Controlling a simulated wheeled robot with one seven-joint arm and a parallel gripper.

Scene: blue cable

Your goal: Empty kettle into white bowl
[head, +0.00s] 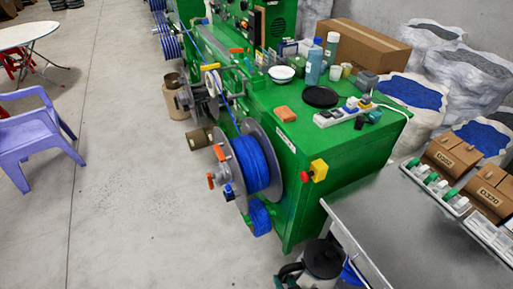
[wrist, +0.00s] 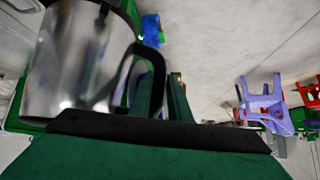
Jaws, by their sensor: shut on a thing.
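The kettle (head: 322,259) is at the bottom edge of the head view, in front of the green machine and beside the grey table. In the wrist view its shiny metal body (wrist: 82,62) and black handle (wrist: 150,58) fill the left side. My gripper (wrist: 168,98) is shut on the kettle's handle; its fingertips are partly hidden by the handle. The white bowl (head: 281,73) stands upright on top of the green machine, well beyond the kettle and higher up. The bowl does not show in the wrist view. The kettle's contents cannot be seen.
The green machine (head: 300,185) carries a blue cable reel (head: 252,163). A grey table (head: 420,225) is at right.

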